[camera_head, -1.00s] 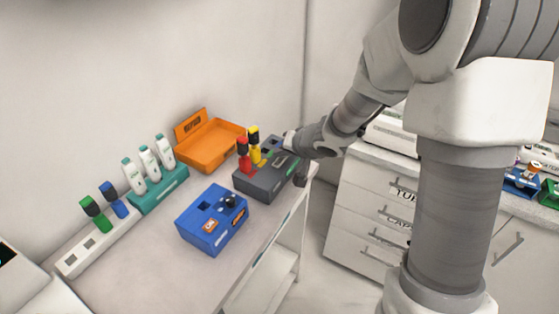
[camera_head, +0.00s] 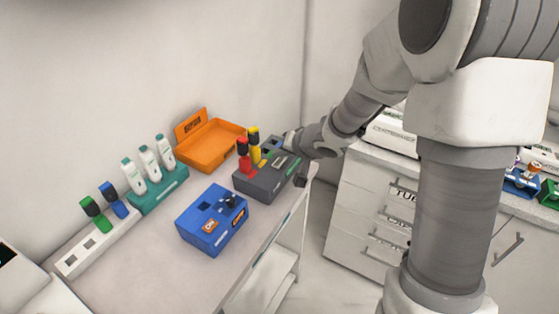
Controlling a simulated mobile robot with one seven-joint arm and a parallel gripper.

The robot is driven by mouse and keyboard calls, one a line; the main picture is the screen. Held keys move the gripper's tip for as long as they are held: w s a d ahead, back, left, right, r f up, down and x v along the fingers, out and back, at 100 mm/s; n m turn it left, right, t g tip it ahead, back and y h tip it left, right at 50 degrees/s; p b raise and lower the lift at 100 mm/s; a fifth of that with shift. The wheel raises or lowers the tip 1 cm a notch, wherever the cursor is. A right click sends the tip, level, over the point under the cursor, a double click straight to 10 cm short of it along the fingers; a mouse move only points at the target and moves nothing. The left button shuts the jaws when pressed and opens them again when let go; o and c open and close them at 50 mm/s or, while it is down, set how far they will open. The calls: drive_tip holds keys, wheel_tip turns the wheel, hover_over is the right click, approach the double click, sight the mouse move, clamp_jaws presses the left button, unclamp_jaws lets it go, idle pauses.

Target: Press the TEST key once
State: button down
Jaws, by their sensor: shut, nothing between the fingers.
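I cannot read a TEST key in this view. A blue box (camera_head: 205,236) stands on the near part of the cart top, with a dark square opening, a black knob (camera_head: 229,201) and small orange labels too blurred to read surely. My wrist hides part of the grey box's far end.
An orange tray (camera_head: 213,160) stands at the back. A teal rack (camera_head: 158,194) with white bottles and a white rack (camera_head: 92,250) with green and blue pieces stand at left. White drawers (camera_head: 375,215) are at right. The cart's front strip is bare.

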sight(281, 164)
drive_tip(key=shift+f, duration=0.15)
idle(0.3)
drive_tip(key=shift+f, duration=0.3)
drive_tip(key=shift+f+b, duration=0.35)
drive_tip(key=shift+f, duration=0.05)
idle(0.6)
drive_tip(key=shift+r, duration=0.1)
drive_tip(key=shift+r+p, duration=0.75)
drive_tip(key=shift+p, duration=0.35)
wheel_tip(281, 164, up, 5)
drive_tip(key=p, duration=0.6)
drive_tip(key=shift+r, duration=0.1)
